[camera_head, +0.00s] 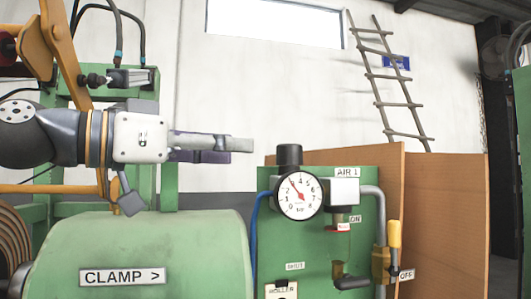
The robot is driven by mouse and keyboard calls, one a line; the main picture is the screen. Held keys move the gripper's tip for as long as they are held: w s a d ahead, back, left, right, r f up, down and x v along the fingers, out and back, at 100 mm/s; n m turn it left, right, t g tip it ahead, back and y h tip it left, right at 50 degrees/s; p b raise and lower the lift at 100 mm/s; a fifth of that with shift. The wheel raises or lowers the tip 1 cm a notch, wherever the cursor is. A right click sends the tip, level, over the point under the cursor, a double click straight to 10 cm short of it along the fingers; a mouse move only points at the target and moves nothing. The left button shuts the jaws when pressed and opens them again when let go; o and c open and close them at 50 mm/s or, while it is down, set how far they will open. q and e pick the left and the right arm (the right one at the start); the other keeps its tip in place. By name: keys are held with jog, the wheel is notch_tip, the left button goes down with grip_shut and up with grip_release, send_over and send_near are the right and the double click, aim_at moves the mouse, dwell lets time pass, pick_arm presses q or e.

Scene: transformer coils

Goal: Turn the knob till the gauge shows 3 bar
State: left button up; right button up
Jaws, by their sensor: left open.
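The round white gauge (298,196) sits on the front of the green panel. Its red needle points up and to the left; the small scale is hard to read exactly. A black ribbed knob (289,155) stands upright on top of the gauge. My left gripper (240,150) reaches in from the left, with its fingers pointing right toward the knob. It is open and empty. In the picture, its fingertips end a little left of the knob and slightly above its middle, with a visible gap. My right gripper is not in view.
The green panel (350,240) carries a grey pipe, a yellow-handled valve (394,236) and an AIR 1 label. A green drum (140,240) marked CLAMP lies below my left arm. A blue hose runs left of the gauge. Brown boards (445,210) stand behind the panel.

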aim_at(278, 151)
pick_arm(q)
jog(key=w+d, duration=0.1)
jog(key=w+d+f+b, duration=0.1)
jog(key=w+d, duration=0.1)
jog(key=shift+f, duration=0.1)
jog(key=x, duration=0.5)
jog(key=r+x, duration=0.1)
jog(key=x, duration=0.1)
jog(key=shift+d+r, duration=0.1)
jog(key=shift+d, duration=0.25)
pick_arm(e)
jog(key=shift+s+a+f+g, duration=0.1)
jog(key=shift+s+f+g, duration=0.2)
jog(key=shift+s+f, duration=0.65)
pick_arm(q)
jog(key=c, duration=0.9)
jog(key=shift+w+f+m+g+h+b, duration=0.3)
jog(key=shift+f+g+b, duration=0.1)
jog(key=shift+b, duration=0.1)
jog(key=shift+a+g, duration=0.1)
jog(key=shift+g, duration=0.3)
jog(key=shift+s+r+m+g+h, duration=0.2)
jog(key=shift+m+g+h, duration=0.1)
jog(key=shift+m+h, duration=0.1)
jog(key=shift+r, duration=0.15)
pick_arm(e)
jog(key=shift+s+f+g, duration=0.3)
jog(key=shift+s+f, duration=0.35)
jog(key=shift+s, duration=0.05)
